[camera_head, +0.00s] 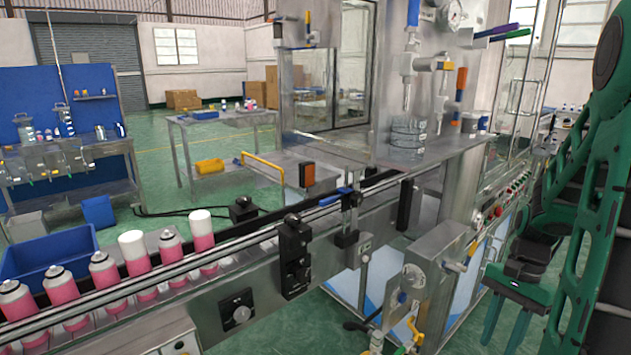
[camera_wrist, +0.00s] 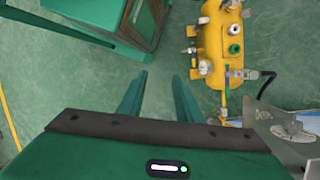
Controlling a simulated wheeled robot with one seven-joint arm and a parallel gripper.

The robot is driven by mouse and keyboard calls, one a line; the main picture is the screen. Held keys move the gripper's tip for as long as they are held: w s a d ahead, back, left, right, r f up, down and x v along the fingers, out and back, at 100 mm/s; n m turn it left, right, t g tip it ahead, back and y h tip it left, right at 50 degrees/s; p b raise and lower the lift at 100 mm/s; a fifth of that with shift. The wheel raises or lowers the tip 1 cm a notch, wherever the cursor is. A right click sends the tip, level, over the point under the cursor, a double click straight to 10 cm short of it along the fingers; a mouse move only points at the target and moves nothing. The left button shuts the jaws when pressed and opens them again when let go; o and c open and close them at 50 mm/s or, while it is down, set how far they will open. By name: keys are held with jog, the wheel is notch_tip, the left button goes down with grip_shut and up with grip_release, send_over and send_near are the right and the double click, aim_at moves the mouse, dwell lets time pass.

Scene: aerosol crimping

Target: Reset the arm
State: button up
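My green arm stands folded at the right edge of the head view, beside the machine. My gripper (camera_head: 503,340) hangs at its lower end and points down, clear of the conveyor. In the wrist view, the two green fingers of my gripper (camera_wrist: 158,82) are spread apart, with only green floor between them. The gripper is open and holds nothing.
A conveyor (camera_head: 210,290) carries several pink cans (camera_head: 104,268), some white-capped. It leads to the crimping machine (camera_head: 409,135). A control box with valves (camera_head: 425,285) is near the gripper. The wrist view shows a yellow tank (camera_wrist: 219,45) on the floor at upper right.

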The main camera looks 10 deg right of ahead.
jog(key=s+a+r+n+t+h, duration=0.2)
jog(key=s+a+r+n, duration=0.5)
jog(key=a+r+n, duration=0.1)
jog(key=shift+s+a+r+n+h, duration=0.2)
jog(key=shift+s+r+n+h, duration=0.15)
jog(key=shift+r+n, duration=0.35)
jog(key=shift+w, duration=0.1)
jog(key=shift+w+f, duration=0.2)
jog(key=shift+w, duration=0.3)
